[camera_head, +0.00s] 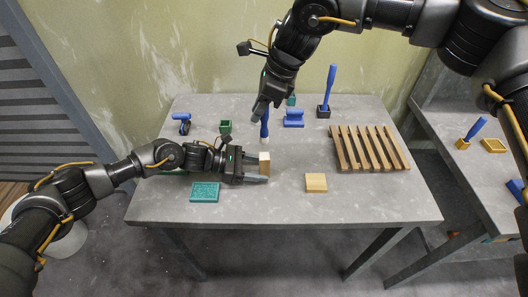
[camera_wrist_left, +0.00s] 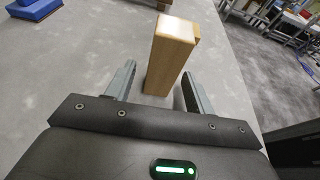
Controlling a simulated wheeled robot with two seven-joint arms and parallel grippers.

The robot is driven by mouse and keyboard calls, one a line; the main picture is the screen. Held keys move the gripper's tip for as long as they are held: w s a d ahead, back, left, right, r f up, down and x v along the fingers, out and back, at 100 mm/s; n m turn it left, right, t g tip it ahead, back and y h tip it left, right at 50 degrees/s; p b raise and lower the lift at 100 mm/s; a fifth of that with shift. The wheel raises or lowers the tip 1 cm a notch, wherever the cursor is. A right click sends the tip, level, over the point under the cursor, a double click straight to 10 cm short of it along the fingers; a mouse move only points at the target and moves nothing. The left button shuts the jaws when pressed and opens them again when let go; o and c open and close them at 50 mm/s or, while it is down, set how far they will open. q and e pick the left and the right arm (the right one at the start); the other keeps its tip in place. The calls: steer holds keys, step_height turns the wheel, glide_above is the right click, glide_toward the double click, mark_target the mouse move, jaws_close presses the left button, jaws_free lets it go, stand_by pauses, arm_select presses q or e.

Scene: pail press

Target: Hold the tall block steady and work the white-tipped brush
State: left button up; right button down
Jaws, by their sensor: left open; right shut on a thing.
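The tall block (camera_head: 264,157) is light wood and stands upright on the grey table. It also shows in the left wrist view (camera_wrist_left: 170,58). My left gripper (camera_head: 261,169) is open, with a finger on either side of the block's lower part; gaps show beside it in the left wrist view (camera_wrist_left: 160,92). My right gripper (camera_head: 262,108) is shut on the brush (camera_head: 264,127), which has a blue handle and a white tip. Whether the tip touches anything is unclear.
A slatted wooden rack (camera_head: 370,148) stands at the right. A teal tile (camera_head: 204,192) and a wooden square (camera_head: 316,182) lie near the front.

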arm_select(q)
steer(key=shift+a, duration=0.15)
steer(key=v, duration=1.1)
steer(key=shift+a+r, duration=0.2)
steer(key=shift+a, duration=0.15)
